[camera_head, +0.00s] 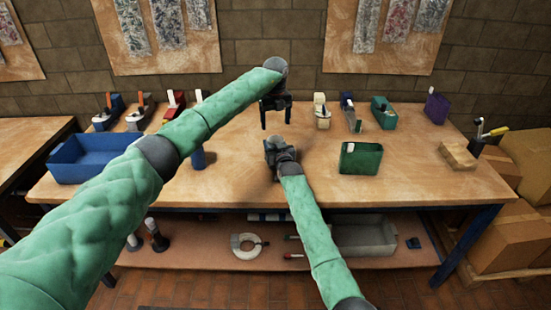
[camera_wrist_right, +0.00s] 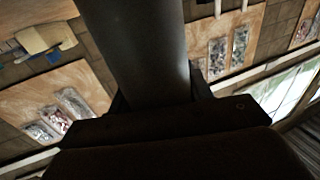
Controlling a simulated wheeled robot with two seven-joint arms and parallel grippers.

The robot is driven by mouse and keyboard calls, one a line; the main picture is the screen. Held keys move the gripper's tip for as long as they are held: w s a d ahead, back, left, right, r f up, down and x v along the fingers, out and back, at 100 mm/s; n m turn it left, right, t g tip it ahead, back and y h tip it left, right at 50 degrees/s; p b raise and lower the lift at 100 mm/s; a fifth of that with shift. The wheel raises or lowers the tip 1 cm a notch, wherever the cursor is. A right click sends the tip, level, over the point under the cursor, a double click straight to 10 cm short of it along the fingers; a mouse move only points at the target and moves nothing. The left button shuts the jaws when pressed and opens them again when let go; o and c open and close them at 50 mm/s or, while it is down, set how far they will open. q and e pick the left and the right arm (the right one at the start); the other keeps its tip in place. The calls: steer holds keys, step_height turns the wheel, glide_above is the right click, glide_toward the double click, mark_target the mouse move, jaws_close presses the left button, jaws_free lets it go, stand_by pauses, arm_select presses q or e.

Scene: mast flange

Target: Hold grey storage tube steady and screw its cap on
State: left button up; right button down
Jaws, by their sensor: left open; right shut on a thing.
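The grey storage tube (camera_wrist_right: 145,50) fills the upper middle of the right wrist view as a smooth, dark grey cylinder. My right gripper (camera_head: 271,152) is shut on it, with a dark jaw on either side. In the head view the gripper is above the front middle of the bench, and I cannot make out the tube there. My left gripper (camera_head: 276,118) is open and empty, its two fingers pointing down over the bench, a little behind the right gripper. I cannot pick out the tube's cap in either view.
The wooden bench (camera_head: 400,190) carries a blue bin (camera_head: 88,170) at left, a blue cylinder (camera_head: 197,158), a green box (camera_head: 361,158) and a wooden block (camera_head: 458,155) at right. Several small tools stand along the back. Bench surface beside the right gripper is clear.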

mark_target(276, 139)
arm_select(q)
steer(key=shift+f, duration=3.9)
steer(key=c, duration=0.7)
steer(key=o, duration=0.8)
steer(key=shift+r, duration=2.3)
steer(key=shift+c, duration=0.5)
